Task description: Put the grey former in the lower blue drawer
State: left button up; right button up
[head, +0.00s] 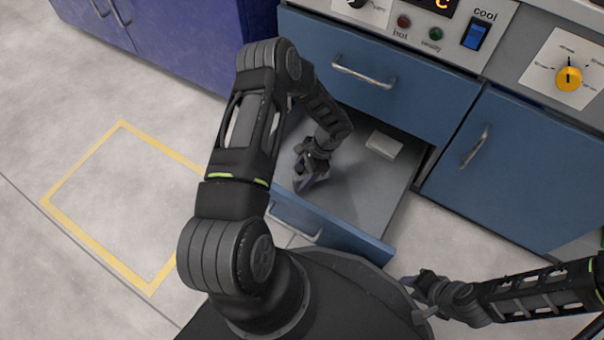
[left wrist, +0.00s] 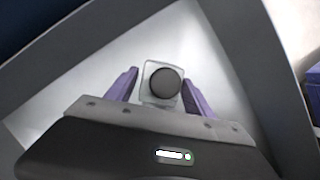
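In the left wrist view, a pale grey piece with a dark round end, seemingly the grey former (left wrist: 148,72), sits between the purple fingers of my left gripper (left wrist: 160,78). The fingers flank it closely; I cannot tell whether they press on it or whether it rests on the drawer floor. In the head view the gripper hides it. My right gripper (head: 412,298) looks open and empty, outside the drawer at lower right.
A pale block (head: 384,145) lies towards the back right of the drawer. A shut blue upper drawer (head: 390,85) overhangs the open one. A blue cabinet door (head: 520,165) stands to the right. Yellow floor tape (head: 85,160) marks clear floor at left.

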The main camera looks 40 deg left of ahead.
pick_arm(q)
jog(key=shift+o, duration=0.7)
jog(key=shift+w+d+r+p, duration=0.1)
jog(key=shift+w+r+p, duration=0.05)
jog(key=shift+r+p, duration=0.3)
jog(key=p+v, duration=0.3)
jog(key=v, duration=0.8)
jog(key=shift+r, duration=0.15)
